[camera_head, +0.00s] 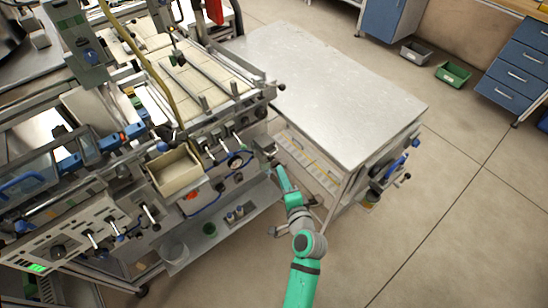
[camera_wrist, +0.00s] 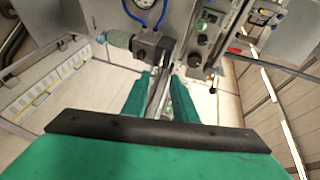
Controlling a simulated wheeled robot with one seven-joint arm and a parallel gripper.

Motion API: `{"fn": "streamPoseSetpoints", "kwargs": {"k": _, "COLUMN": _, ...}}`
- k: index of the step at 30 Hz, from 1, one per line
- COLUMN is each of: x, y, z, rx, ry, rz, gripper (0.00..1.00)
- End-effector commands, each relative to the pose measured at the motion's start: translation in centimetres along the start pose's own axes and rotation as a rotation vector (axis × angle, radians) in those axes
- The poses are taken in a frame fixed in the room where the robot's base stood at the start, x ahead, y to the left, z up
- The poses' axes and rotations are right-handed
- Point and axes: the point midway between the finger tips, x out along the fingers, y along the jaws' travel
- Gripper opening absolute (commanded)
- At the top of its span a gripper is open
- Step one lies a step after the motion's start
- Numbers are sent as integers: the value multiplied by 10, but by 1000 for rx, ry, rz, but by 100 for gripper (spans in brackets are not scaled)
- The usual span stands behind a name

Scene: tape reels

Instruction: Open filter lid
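My gripper (camera_head: 280,176) reaches the front right corner of the machine in the head view. In the wrist view its two green fingers (camera_wrist: 160,92) are apart, one on each side of a thin metal bar (camera_wrist: 161,88). A gap seems to show beside the bar, so I see no firm grip. Just beyond the fingertips is a dark grey block (camera_wrist: 152,46), with a greenish-grey cylinder (camera_wrist: 118,39) at its left. This looks like the filter, but I cannot clearly tell its lid from its body. In the head view the filter area is small and partly hidden by my gripper.
A round gauge (camera_wrist: 145,3) with a blue hose is above the block. A panel with knobs (camera_wrist: 207,35) stands close on the right. The machine (camera_head: 185,130) has an open box (camera_head: 175,171).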

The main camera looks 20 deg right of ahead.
Motion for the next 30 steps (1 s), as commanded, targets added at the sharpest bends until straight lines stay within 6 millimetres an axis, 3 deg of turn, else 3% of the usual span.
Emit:
{"fn": "streamPoseSetpoints", "kwargs": {"k": 5, "x": 18, "y": -1, "z": 0, "rx": 1, "ry": -2, "rz": -1, "gripper": 26}}
{"fn": "streamPoseSetpoints", "kwargs": {"k": 18, "x": 90, "y": -1, "z": 0, "rx": 0, "ry": -1, "rz": 0, "gripper": 26}}
{"fn": "streamPoseSetpoints", "kwargs": {"k": 24, "x": 104, "y": -1, "z": 0, "rx": 0, "ry": -1, "rz": 0, "gripper": 26}}
{"fn": "streamPoseSetpoints", "kwargs": {"k": 30, "x": 107, "y": 0, "z": 0, "rx": 0, "ry": 0, "rz": 0, "gripper": 26}}
